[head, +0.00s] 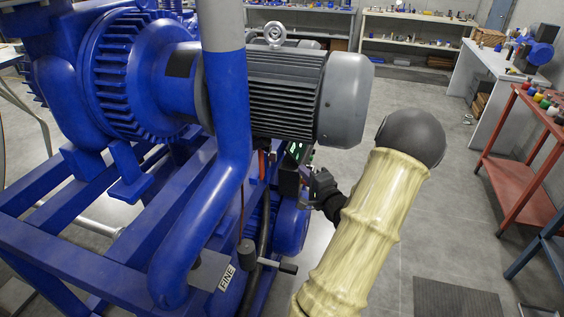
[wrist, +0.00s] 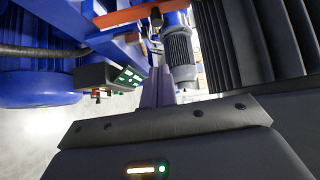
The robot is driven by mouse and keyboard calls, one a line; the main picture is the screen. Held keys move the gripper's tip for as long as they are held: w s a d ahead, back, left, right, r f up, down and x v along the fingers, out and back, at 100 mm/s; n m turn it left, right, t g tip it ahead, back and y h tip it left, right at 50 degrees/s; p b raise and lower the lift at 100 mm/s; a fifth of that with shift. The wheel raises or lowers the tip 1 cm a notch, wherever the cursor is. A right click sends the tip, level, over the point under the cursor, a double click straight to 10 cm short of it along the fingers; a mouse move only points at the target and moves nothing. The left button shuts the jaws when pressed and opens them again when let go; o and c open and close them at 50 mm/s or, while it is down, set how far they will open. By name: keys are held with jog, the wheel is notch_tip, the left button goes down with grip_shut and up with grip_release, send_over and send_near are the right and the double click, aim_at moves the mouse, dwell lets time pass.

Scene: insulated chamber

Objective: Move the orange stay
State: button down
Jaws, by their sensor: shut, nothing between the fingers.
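The orange stay (wrist: 128,14) shows in the wrist view as an orange-red bar across the top, just beyond my fingertips. In the head view only a small orange piece (head: 262,164) shows under the grey motor, and I cannot tell whether it is the same bar. My gripper (wrist: 160,80) is shut and empty, its fingers together below the bar in the wrist view. A gap or contact between fingers and bar cannot be told. In the head view my gripper (head: 308,173) is a dark shape beside the machine, its fingertips partly hidden.
A blue machine frame (head: 95,262), a thick blue pipe (head: 222,135) and a ribbed grey motor (head: 285,95) crowd the left. A control box with green lights (wrist: 112,76) is close by. A red bench (head: 515,150) stands right. Floor between is open.

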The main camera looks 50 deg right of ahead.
jog(key=w+a+f+n+g+y, duration=0.1)
jog(key=w+a+n+g, duration=0.25)
jog(key=a, duration=0.35)
jog(key=w+a+n+g+y+p, duration=0.1)
jog(key=w+a+n+g+y, duration=0.1)
jog(key=w+a+n, duration=0.3)
jog(key=w+a+f+n+g+y, duration=0.1)
jog(key=w+a+n+g, duration=0.2)
jog(key=a, duration=0.5)
jog(key=s+a+r+n+g+y, duration=0.1)
jog(key=s+a+n, duration=0.4)
jog(key=a, duration=0.6)
jog(key=s+a+r+n+g+y, duration=0.1)
jog(key=s+a+n+g, duration=0.3)
jog(key=a, duration=0.7)
jog(key=shift+s+a+r+n+y+p, duration=0.4)
jog(key=shift+s+n, duration=0.45)
jog(key=shift+s, duration=0.3)
jog(key=shift+w+d+g, duration=0.1)
jog(key=shift+d+g, duration=0.05)
jog(key=shift+g, duration=0.1)
